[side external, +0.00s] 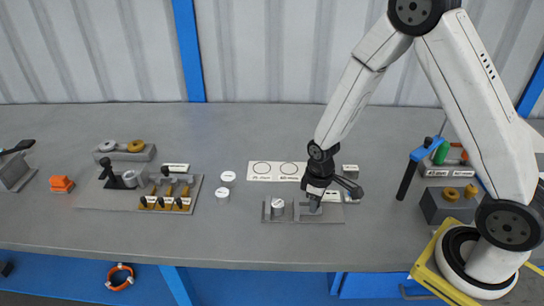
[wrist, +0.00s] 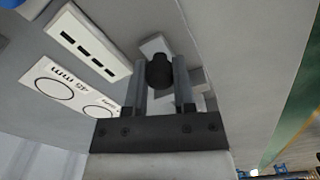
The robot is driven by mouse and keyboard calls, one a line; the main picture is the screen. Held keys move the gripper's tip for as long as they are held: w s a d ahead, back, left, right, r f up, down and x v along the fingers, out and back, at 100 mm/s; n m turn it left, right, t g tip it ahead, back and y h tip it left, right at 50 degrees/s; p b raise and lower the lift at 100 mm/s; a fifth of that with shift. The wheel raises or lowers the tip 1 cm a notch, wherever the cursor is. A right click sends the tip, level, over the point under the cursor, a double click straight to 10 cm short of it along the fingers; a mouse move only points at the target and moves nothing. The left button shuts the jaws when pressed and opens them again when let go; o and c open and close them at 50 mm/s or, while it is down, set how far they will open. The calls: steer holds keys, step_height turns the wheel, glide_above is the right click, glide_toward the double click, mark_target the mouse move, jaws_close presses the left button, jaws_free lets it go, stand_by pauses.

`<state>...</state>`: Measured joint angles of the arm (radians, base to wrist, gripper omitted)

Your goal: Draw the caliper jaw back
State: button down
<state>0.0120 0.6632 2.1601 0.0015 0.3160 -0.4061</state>
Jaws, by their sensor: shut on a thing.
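The caliper (side external: 267,219) lies on the bench in the side view, a flat grey bar with an upright jaw at its left. A white capped cylinder (side external: 277,206) stands just right of that jaw. A grey sliding jaw (side external: 308,215) sits farther right, partly hidden under my gripper (side external: 315,200). In the wrist view, my gripper (wrist: 159,75) is shut on a dark round knob (wrist: 159,72) that sits on a light grey part. The fingers hide some of the jaw and bar.
A white card with two circles (side external: 276,171) lies behind the caliper; the wrist view shows a white plate with black marks (wrist: 88,42). Two more white capped cylinders (side external: 225,186) stand left. A peg fixture (side external: 140,196) is farther left; a tool rack (side external: 447,170) is right.

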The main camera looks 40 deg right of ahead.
steer(key=shift+s+d, duration=0.15)
steer(key=shift+d, duration=0.05)
steer(key=shift+c, duration=2.2)
jaws_free()
steer(key=shift+r, duration=0.1)
steer(key=shift+r, duration=3.8)
steer(key=s+r+m+t, duration=0.2)
steer(key=s+r+m, duration=0.2)
steer(key=s, duration=0.3)
steer(key=shift+a+r+m+t, duration=0.3)
steer(key=shift+a+r, duration=0.1)
steer(key=shift+r, duration=0.45)
